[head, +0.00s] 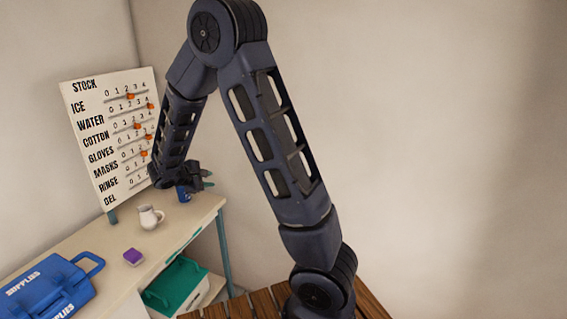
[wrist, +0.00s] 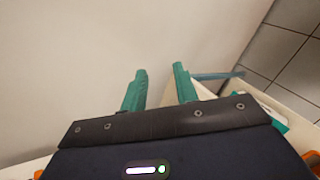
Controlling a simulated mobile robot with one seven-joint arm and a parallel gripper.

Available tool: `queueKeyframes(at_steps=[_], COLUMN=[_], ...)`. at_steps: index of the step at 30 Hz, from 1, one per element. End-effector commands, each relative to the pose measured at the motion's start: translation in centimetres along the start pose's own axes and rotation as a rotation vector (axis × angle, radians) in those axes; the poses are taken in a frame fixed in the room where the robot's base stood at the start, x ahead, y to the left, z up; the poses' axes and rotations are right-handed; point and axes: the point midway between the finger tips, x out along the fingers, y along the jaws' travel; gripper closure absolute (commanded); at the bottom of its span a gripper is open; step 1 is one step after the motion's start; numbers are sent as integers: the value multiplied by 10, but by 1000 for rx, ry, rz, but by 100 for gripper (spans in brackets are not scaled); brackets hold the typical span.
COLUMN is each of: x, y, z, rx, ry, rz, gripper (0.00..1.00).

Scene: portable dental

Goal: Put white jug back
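The white jug (head: 150,217) stands upright on the counter in the head view, below and left of my gripper. My gripper (head: 208,179) is over the far end of the counter, apart from the jug. In the wrist view its two teal fingers (wrist: 159,82) stand apart with nothing between them. The jug does not show in the wrist view.
A small blue object (head: 184,193) is just below my gripper. A stock board (head: 92,150) stands behind. A teal-lidded bin (head: 176,287) is below.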

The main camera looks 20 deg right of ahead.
Motion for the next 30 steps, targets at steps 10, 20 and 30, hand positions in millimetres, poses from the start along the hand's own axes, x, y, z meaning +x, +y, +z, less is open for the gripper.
queueKeyframes(at_steps=[10, 20, 30], x=[0, -20, -56], y=[8, -9, -37], z=[127, 223, 296], rx=[298, 580, 875], ry=[-36, -20, 49], rz=[-263, -479, -655], gripper=[70, 70, 70])
